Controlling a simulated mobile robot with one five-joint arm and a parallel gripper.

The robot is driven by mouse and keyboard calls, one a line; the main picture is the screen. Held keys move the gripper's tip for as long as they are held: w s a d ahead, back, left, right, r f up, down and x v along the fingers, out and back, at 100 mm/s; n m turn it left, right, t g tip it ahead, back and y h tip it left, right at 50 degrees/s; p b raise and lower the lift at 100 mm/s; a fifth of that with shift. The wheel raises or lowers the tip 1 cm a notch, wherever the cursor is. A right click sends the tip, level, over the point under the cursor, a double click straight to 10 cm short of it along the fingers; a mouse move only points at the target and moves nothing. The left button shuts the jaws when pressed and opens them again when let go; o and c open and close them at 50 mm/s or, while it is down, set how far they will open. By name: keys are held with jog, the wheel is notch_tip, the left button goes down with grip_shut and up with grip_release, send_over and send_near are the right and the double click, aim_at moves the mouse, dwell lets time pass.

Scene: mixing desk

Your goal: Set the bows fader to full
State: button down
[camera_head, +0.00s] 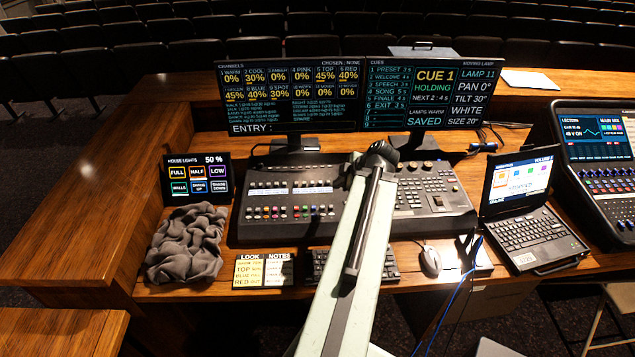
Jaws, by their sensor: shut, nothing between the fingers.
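The lighting desk (245,229) stands below two monitors and carries rows of small faders with coloured caps (294,212). Their labels are too small to read, so I cannot tell which fader is bows or where it is set. My arm (345,270) reaches up from the bottom edge across the middle of the desk and hides part of its surface. The arm's dark joint stands in front of the desk's back edge. My gripper is not visible; it may be behind the arm.
The left monitor (290,95) shows channel levels; the right monitor (432,92) shows CUE 1 HOLDING. A house lights panel (196,179) reads 50%. A grey cloth (186,245), notes card, keyboard, mouse (430,261), laptop (530,232) and sound mixer (600,150) surround the desk.

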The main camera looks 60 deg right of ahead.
aim_at(320, 195)
jog(key=shift+w, duration=0.15)
jog(key=b+x, duration=0.4)
jog(key=x, duration=0.1)
jog(key=b+x, duration=0.4)
jog(key=x, duration=0.1)
jog(key=shift+w+a+f+b, duration=0.15)
jog(key=shift+f+b, duration=0.25)
jog(key=shift+f, duration=0.05)
jog(key=w+d, duration=0.2)
jog(key=d, duration=0.1)
jog(key=shift+r+p, duration=0.4)
jog(key=shift+w+d, duration=0.1)
jog(key=w+d, duration=0.1)
jog(key=d, duration=0.1)
jog(key=w+d, duration=0.3)
jog(key=shift+d, duration=0.3)
jog(key=shift+s+a, duration=0.1)
